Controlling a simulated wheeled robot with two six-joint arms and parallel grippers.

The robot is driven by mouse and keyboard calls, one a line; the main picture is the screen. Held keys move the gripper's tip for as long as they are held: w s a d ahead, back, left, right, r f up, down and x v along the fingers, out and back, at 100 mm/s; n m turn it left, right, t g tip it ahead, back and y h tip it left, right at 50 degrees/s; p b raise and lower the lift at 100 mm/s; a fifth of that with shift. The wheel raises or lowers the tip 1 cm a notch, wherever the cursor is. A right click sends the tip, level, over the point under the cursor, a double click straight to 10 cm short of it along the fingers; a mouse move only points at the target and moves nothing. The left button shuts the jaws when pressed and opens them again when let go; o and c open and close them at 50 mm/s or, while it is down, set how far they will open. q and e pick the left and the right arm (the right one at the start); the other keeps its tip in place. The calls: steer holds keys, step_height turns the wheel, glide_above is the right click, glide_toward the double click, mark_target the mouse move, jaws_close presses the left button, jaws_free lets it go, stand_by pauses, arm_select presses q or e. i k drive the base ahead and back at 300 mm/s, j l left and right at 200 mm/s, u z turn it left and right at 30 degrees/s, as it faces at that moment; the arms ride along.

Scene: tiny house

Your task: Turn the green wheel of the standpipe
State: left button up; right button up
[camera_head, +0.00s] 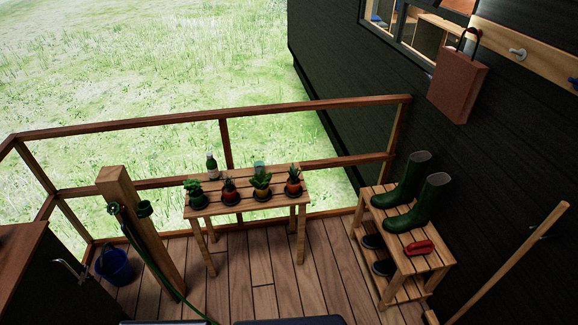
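The standpipe is a square wooden post (122,188) that stands on the deck at the left, near the railing. Two small dark green parts are on it: a round one (145,206) at its right side, which looks like the wheel, and another (114,208) at its left side. They are too small to tell apart with certainty. A green hose (146,256) runs down along the post to the deck. Neither of my grippers is in view, and nothing touches the post's green parts.
A blue bucket (115,266) stands left of the post. A slatted table (229,208) with potted plants and a bottle stands to its right. A rack (408,262) with green boots (404,181) is farther right. A dark cabinet (38,278) is at the left edge. Deck boards (263,300) are bare in front.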

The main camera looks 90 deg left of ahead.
mark_target(114, 208)
steer(key=u, duration=3.35)
steer(key=i+j, duration=0.15)
steer(key=i, duration=0.15)
steer(key=i+j, duration=0.15)
steer(key=i, duration=0.2)
